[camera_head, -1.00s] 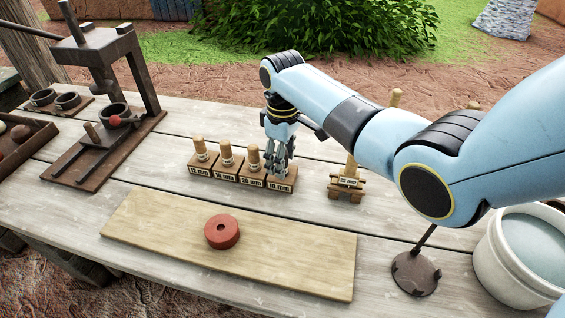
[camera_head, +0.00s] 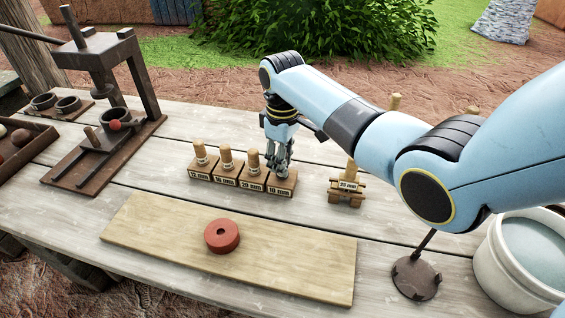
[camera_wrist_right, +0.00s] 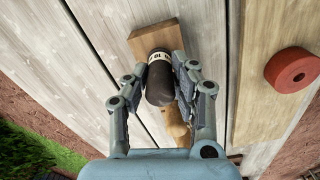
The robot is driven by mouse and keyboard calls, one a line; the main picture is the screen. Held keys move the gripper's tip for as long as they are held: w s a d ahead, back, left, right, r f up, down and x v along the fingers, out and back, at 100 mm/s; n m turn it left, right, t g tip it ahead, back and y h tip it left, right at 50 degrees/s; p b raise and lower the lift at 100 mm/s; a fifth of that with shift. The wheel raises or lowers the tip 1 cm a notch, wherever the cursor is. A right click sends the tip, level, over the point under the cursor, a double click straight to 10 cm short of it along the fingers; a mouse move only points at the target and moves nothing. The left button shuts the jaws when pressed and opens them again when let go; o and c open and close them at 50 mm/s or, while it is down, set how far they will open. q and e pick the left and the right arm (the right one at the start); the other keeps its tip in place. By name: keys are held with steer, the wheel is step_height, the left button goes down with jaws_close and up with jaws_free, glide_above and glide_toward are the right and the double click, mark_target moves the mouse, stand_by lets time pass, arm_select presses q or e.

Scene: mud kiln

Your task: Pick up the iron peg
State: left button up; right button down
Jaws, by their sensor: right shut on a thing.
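The iron peg (camera_wrist_right: 160,82) is dark with a rounded top and a pale label band, seen in the right wrist view. It stands at a wooden block (camera_wrist_right: 148,37); I cannot tell whether it is still seated in it. My right gripper (camera_wrist_right: 168,68) has its fingers on both sides of the peg, shut on it. In the head view my right gripper (camera_head: 278,168) is over the rightmost labelled block (camera_head: 283,185) of the row and mostly hides the peg. My left gripper is not in view.
Wooden pegs (camera_head: 226,158) stand in blocks left of my right gripper. A small stand (camera_head: 347,186) with a peg is to its right. A red ring (camera_head: 222,236) lies on a pale board (camera_head: 300,262) in front. A dark press (camera_head: 98,60) and white bucket (camera_head: 495,270) flank the table.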

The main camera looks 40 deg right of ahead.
steer(key=r, duration=0.3)
steer(key=shift+s+r, duration=0.4)
steer(key=s+a+r, duration=0.1)
steer(key=s+r, duration=0.5)
steer(key=s, duration=0.4)
steer(key=shift+s+a+r+p, duration=0.25)
steer(key=shift+s+a+p, duration=0.1)
steer(key=shift+s+p, duration=0.1)
steer(key=shift+w, duration=0.1)
steer(key=c, duration=1.7)
jaws_free()
jaws_close()
